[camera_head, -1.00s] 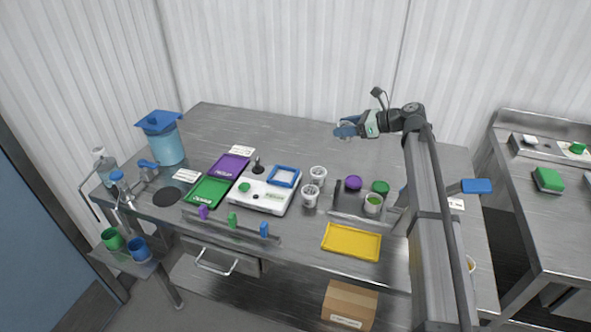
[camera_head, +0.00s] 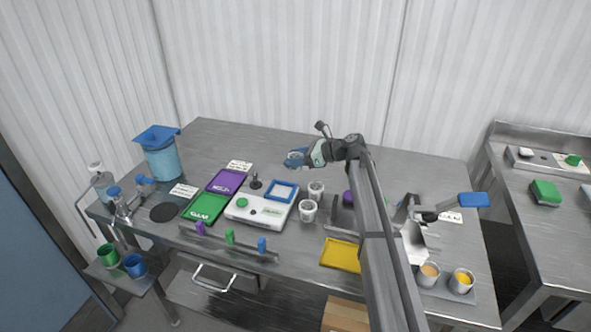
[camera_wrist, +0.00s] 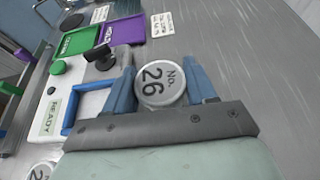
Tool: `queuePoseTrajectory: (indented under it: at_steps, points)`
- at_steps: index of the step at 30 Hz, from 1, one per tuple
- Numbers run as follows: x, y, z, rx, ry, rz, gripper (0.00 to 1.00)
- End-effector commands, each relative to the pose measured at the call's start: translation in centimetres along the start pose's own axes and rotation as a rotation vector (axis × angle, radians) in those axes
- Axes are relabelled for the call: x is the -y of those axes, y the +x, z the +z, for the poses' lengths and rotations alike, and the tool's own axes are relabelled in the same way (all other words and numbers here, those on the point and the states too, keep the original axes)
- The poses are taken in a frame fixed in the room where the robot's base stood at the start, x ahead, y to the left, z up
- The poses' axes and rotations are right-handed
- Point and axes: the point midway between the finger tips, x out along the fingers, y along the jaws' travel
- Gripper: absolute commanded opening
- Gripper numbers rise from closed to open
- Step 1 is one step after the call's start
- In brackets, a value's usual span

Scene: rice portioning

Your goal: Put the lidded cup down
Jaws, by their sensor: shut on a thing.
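My gripper (camera_head: 297,159) is above the table behind the white scale, its blue fingers closed around the lidded cup. In the wrist view the cup's round grey lid (camera_wrist: 161,84), marked "No. 26", sits between the two fingers. The lid faces the camera; the cup body below it is hidden, so I cannot tell how high its base is above the table. In the head view the cup is mostly hidden by the fingers.
Purple (camera_head: 224,181) and green (camera_head: 207,208) trays lie left. The tabletop behind (camera_head: 250,140) is clear.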

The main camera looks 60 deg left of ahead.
Motion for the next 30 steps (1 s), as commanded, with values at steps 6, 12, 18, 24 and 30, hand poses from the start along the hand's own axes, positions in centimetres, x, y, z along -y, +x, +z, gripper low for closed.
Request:
queuePoseTrajectory:
  at_steps: [6, 12, 18, 24, 30]
  points:
    - [0.0, 0.6, -1.6, 0.000, 0.002, 0.001, 0.20]
    - [0.0, 1.5, -3.8, 0.000, 0.002, 0.001, 0.20]
    - [0.0, 1.6, -4.0, 0.001, 0.001, 0.000, 0.20]
    - [0.0, 1.7, -4.2, 0.001, 0.001, 0.000, 0.20]
    - [0.0, 1.7, -4.2, 0.000, 0.000, 0.000, 0.71]
